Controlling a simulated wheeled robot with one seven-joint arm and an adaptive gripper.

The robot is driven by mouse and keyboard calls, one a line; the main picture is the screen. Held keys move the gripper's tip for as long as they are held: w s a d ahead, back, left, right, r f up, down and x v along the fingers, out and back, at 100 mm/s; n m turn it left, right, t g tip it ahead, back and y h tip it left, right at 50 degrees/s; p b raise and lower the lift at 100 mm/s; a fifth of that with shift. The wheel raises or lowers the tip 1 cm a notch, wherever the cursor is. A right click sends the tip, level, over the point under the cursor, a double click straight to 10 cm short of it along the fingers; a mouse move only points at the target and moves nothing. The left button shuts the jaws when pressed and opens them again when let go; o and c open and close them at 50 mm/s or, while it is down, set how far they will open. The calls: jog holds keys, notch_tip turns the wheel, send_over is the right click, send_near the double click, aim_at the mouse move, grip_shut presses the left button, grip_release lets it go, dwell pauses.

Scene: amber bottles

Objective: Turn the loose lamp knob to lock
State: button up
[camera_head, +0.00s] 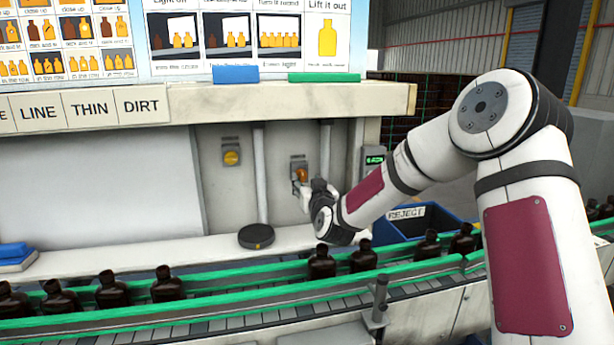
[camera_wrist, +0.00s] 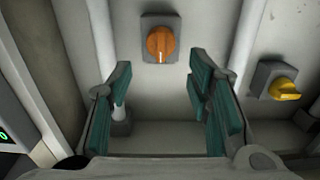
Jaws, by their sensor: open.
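An orange knob (camera_head: 302,174) on a grey plate is mounted on the pale back panel. In the wrist view the orange knob (camera_wrist: 161,44) has its grip upright with a pale mark low on it. A yellow knob (camera_head: 231,157) sits to its left on the panel. In the wrist view the yellow knob (camera_wrist: 285,89) is at the right, its grip lying roughly sideways. No label shows which knob is the lamp's. My gripper (camera_wrist: 160,84) is open and empty, its teal fingers apart, with the orange knob beyond the gap between the tips. My gripper (camera_head: 304,190) partly covers the orange knob's lower surroundings.
A small green-lit display (camera_head: 375,160) is right of the orange knob. A vertical pipe (camera_head: 260,175) stands between the knobs. A black disc (camera_head: 256,236) lies on the ledge. Below runs a green-railed conveyor (camera_head: 225,290) with dark bottles. A blue reject bin (camera_head: 420,225) stands at the right.

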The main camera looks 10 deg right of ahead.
aim_at(303, 175)
jog(key=w, duration=0.6)
jog(key=shift+s, duration=0.1)
jog(key=c, duration=1.1)
